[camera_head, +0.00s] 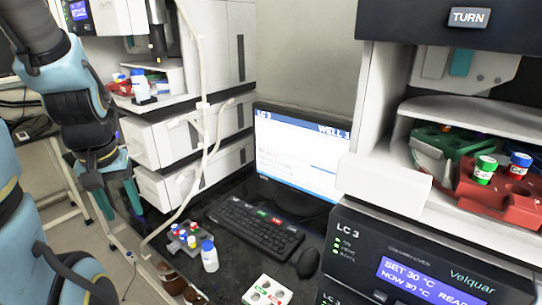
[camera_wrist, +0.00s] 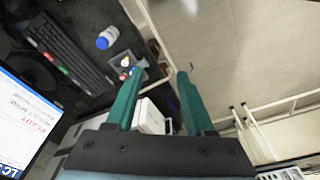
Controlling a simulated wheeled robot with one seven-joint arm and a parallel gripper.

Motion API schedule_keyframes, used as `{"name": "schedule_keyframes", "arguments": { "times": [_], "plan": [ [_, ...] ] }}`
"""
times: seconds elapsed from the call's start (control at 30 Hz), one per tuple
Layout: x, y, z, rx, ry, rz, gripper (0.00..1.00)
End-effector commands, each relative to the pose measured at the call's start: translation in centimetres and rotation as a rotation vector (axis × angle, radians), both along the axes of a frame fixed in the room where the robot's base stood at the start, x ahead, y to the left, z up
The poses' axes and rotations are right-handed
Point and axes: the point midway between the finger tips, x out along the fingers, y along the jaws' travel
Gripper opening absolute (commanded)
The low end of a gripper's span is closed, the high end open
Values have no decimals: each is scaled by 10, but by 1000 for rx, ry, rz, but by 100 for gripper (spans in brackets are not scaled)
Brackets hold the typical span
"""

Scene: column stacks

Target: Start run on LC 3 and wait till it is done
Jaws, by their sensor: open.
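A monitor (camera_head: 300,155) on the dark bench has a blue header reading "LC 3" and "WELL 3". Its lower text is too small to read here; a red line shows on the screen in the wrist view (camera_wrist: 30,115). The keyboard (camera_head: 255,228) lies before it, with a few white, green and red keys. The LC 3 column oven (camera_head: 430,270) at right displays "SET 30 °C", "NOW 30 °C" and a partly cut word starting "READ". My gripper (camera_head: 122,212) is open and empty, left of the keyboard and apart from it; it also shows in the wrist view (camera_wrist: 158,74).
A mouse (camera_head: 304,262) lies right of the keyboard. A blue-capped bottle (camera_head: 210,260) and a grey vial rack (camera_head: 183,238) stand left of it. A white box (camera_head: 267,292) is in front. Instrument stacks (camera_head: 185,145) flank the monitor. A red tray (camera_head: 500,200) with vials sits above the oven.

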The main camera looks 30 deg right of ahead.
Motion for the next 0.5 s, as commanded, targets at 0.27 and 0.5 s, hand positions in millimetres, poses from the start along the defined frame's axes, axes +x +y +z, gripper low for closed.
{"name": "schedule_keyframes", "arguments": {
  "times": [0.27, 0.5],
  "plan": [
    [0, 0, 0, 0, 0, 0, 21],
    [0, 0, 0, 0, 0, 0, 0]
  ]
}}
